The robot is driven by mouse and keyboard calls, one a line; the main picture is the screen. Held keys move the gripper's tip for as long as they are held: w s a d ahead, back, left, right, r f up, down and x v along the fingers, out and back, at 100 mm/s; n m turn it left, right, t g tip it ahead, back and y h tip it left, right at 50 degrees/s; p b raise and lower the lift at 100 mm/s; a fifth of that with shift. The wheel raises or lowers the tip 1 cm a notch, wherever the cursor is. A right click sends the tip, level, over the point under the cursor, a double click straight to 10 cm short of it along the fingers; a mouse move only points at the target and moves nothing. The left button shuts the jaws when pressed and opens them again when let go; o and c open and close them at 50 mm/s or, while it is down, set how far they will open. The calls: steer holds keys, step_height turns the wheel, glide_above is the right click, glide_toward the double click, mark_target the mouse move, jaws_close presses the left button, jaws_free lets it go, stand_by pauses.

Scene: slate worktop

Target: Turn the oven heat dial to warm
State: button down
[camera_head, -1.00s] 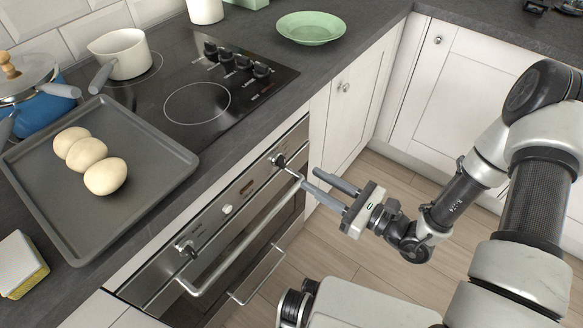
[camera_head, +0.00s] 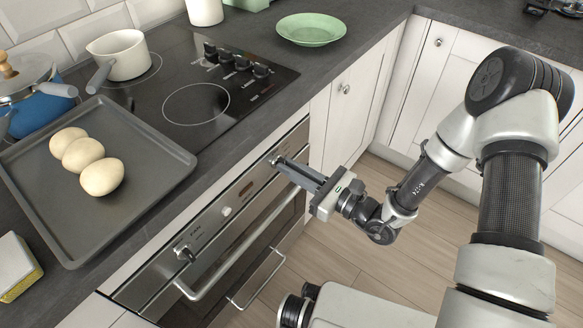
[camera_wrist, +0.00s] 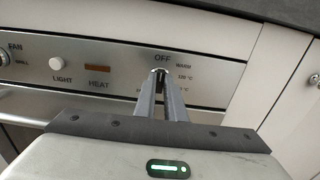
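The oven heat dial (camera_wrist: 160,73) is on the steel control panel (camera_wrist: 118,62), below the OFF mark and beside the word HEAT. WARM is printed just right of OFF. My gripper (camera_head: 279,163) reaches the dial from the front. In the wrist view its two fingers (camera_wrist: 160,82) are drawn close together, one on each side of the dial, and look shut on it. The fingers hide most of the dial, so its pointer cannot be read.
The fan dial (camera_head: 184,253) and light knob (camera_head: 226,211) sit left on the same panel. The oven door handle (camera_head: 238,252) juts out below. A tray (camera_head: 130,205) with bread rolls, a cream pot (camera_head: 122,55) and a green plate (camera_head: 310,30) stand on the worktop above.

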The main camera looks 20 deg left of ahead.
steer(key=shift+r+m+p, duration=0.1)
steer(key=shift+m+p, duration=0.25)
steer(key=shift+m, duration=0.05)
steer(key=m+p, duration=0.3)
steer(key=shift+w, duration=0.1)
steer(key=shift+m+p, duration=1.05)
steer(key=shift+m, duration=0.95)
steer(key=shift+f, duration=0.25)
steer(key=c, duration=1.8)
jaws_free()
steer(key=shift+r, duration=0.1)
steer(key=shift+d, duration=0.1)
steer(key=p+v, duration=0.1)
steer(key=v, duration=1.6)
steer(key=shift+d+p, duration=0.2)
steer(key=shift+p, duration=0.2)
steer(key=shift+r, duration=0.1)
